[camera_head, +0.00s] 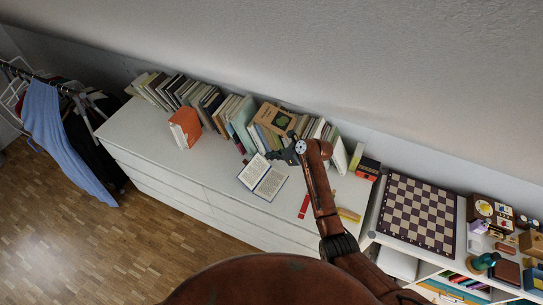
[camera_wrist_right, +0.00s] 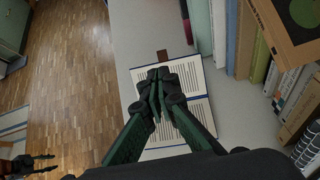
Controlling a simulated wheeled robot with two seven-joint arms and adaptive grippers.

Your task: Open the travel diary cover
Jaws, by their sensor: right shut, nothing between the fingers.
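The travel diary (camera_head: 262,179) lies open on the white dresser top, with printed pages showing on both sides of the spine and a dark blue cover edge around them. It also shows in the right wrist view (camera_wrist_right: 185,75), with its middle hidden behind my right gripper. My right gripper (camera_head: 271,156) is shut and empty, over the diary's upper right part in the head view. It covers the page middle in the wrist view (camera_wrist_right: 158,98); whether it touches the paper is unclear. My left gripper (camera_wrist_right: 42,163) shows small at the lower left of the wrist view, open and empty.
A row of upright books (camera_head: 208,102) stands along the wall behind the diary. An orange book (camera_head: 185,128) stands to the left. Red (camera_head: 304,206) and yellow (camera_head: 348,214) items lie to the right, near a chessboard (camera_head: 418,212).

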